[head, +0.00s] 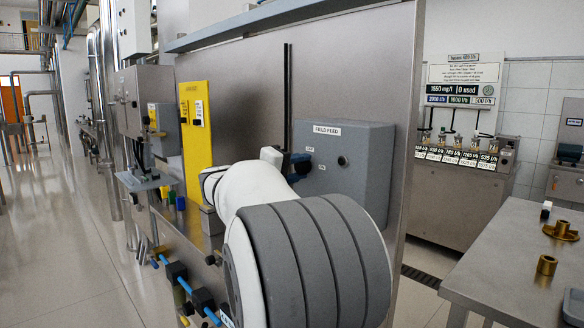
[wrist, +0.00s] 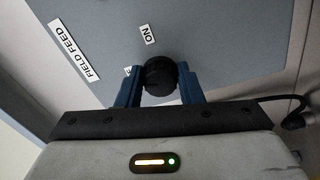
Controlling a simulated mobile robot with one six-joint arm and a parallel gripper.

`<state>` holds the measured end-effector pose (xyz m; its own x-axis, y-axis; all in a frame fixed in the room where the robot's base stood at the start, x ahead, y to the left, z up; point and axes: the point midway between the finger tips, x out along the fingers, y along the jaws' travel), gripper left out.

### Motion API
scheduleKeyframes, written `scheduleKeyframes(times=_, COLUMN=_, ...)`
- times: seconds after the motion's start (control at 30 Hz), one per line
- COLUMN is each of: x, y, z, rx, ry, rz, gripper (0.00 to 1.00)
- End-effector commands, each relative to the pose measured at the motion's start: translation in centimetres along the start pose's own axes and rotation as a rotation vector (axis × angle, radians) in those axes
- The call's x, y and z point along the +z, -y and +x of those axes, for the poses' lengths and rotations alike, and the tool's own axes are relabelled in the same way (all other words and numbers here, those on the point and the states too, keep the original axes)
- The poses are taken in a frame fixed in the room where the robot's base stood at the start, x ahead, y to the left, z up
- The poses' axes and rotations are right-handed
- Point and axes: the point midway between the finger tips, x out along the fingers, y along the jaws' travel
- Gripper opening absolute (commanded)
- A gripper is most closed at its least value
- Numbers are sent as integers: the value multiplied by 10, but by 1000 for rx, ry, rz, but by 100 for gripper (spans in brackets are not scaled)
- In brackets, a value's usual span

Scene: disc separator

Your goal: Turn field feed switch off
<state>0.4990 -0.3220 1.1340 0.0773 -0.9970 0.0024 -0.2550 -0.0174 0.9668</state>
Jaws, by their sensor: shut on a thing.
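The field feed box (head: 350,165) is a grey box with a "FIELD FEED" label, mounted on a steel panel. In the wrist view the box (wrist: 210,40) fills the upper part, with its label (wrist: 73,50) at the left. The black round switch knob (wrist: 160,75) sits between the two blue fingers of my gripper (wrist: 158,88). My gripper is shut on the knob. An "ON" label (wrist: 148,34) is just above the knob; another label is mostly hidden by the knob and left finger. In the head view my arm hides much of the box's left lower side.
A yellow panel (head: 196,140) and blue-handled valves (head: 203,299) are at the left. A steel table (head: 515,250) with brass parts stands at the right.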

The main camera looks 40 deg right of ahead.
Motion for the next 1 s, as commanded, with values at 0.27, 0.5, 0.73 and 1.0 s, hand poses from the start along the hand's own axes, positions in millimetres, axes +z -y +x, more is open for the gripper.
scheduleKeyframes(times=0.27, x=2, y=-1, z=2, rx=0, ry=10, rz=-176, gripper=10)
scheduleKeyframes(times=0.5, x=3, y=0, z=1, rx=0, ry=10, rz=-254, gripper=10)
scheduleKeyframes(times=0.73, x=3, y=0, z=1, rx=-1, ry=9, rz=-277, gripper=10)
scheduleKeyframes(times=1.0, x=2, y=0, z=1, rx=-1, ry=9, rz=-278, gripper=10)
